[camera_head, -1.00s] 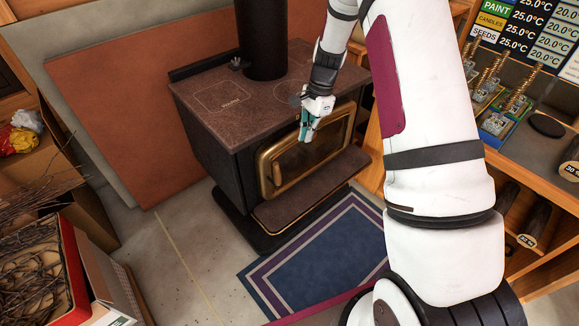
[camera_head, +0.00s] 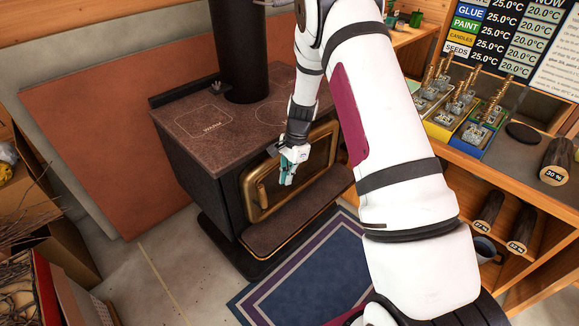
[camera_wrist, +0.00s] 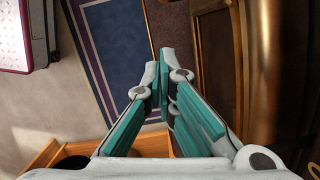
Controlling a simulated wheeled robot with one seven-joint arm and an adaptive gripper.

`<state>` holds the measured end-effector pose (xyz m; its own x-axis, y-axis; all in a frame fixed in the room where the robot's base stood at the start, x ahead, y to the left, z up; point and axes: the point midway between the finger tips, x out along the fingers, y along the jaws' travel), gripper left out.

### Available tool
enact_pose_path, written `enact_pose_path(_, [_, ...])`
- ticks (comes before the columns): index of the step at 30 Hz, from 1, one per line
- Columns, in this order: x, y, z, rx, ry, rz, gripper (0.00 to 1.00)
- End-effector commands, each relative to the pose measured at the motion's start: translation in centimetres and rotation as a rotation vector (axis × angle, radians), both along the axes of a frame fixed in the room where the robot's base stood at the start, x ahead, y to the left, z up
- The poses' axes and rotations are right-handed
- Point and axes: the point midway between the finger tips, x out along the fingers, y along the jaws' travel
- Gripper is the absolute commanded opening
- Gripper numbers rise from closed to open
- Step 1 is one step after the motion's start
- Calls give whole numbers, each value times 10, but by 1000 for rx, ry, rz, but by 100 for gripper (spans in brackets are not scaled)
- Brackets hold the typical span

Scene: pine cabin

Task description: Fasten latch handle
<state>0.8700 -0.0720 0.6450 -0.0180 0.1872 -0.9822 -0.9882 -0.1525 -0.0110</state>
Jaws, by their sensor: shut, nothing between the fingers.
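The stove door (camera_head: 245,203) has a brass frame around dark glass and looks shut. A brass part that looks like the latch handle (camera_head: 261,194) is at its left side; its exact position is hard to tell. My gripper (camera_head: 286,183) is in front of the door, right of that part, pointing down. Its teal fingers are together and empty in the wrist view (camera_wrist: 160,78). A blurred brass surface (camera_wrist: 258,55) stands close to the right of the fingers there, apart from them; I cannot tell whether it is frame or handle.
The black stove (camera_head: 190,175) has a ledge (camera_head: 285,225) below the door, under my gripper. A blue rug (camera_head: 315,285) lies on the floor in front. A wooden shelf unit (camera_head: 520,195) with logs and trays stands to the right. Boxes of twigs are at left.

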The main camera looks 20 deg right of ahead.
Motion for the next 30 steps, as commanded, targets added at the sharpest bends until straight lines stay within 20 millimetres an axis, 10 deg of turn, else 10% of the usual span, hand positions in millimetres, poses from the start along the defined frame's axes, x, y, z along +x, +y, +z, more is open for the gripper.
enact_pose_path(12, [-6,40,-18,0,1,2,0])
enact_pose_path(30, [-3,45,-17,-17,-6,3,0])
